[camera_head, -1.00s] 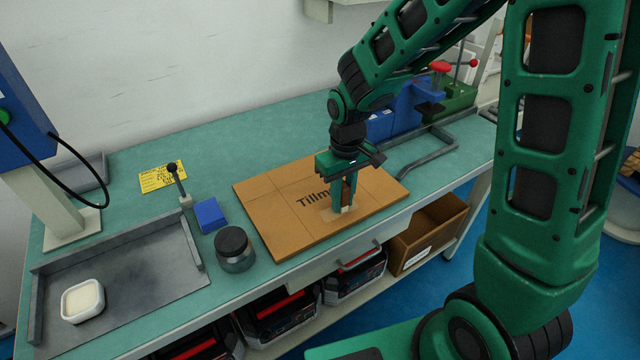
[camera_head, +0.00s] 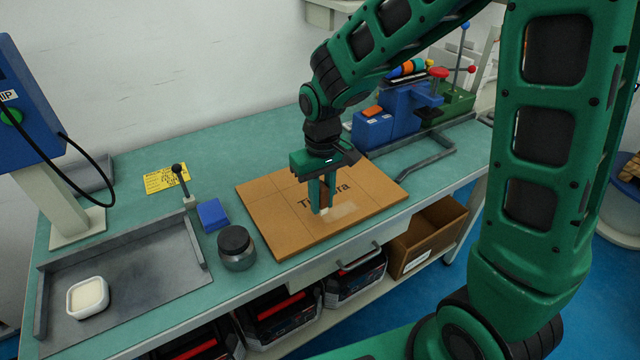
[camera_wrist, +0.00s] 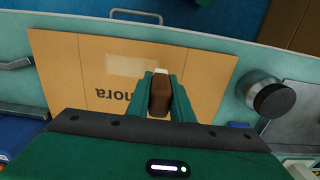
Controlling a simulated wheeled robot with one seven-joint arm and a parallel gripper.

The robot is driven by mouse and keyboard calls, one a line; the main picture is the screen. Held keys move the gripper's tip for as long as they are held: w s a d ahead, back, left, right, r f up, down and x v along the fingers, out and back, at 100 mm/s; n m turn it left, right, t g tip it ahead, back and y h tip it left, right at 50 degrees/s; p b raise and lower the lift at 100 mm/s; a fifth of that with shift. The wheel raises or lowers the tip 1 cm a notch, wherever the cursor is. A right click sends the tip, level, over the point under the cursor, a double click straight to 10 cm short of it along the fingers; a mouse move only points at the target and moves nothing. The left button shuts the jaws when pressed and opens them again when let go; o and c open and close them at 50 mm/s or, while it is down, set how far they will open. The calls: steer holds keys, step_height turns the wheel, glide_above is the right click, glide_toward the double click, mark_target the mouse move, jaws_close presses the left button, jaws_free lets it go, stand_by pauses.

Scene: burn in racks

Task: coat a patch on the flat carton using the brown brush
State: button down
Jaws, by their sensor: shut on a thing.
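The flat carton (camera_head: 283,222) lies on the teal bench, with dark lettering partly hidden by my gripper. A pale, glossy rectangular patch (camera_head: 343,211) shows on its front right part; it also shows in the wrist view (camera_wrist: 132,64). My gripper (camera_head: 322,205) points down over the carton, shut on the brown brush (camera_wrist: 161,95). The brush's pale tip (camera_wrist: 164,72) points at the carton beside the patch's left end in the head view. The tip appears at or very near the surface; I cannot tell if it touches.
A dark-lidded jar (camera_head: 237,248) and a blue block (camera_head: 212,214) stand left of the carton. A grey tray (camera_head: 140,275) holds a white dish (camera_head: 88,297). A yellow note (camera_head: 166,177) lies behind. Blue and green equipment (camera_head: 400,118) stands at the back right.

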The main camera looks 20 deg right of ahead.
mark_target(323, 185)
steer(key=shift+r, duration=2.4)
steer(key=shift+d, duration=0.1)
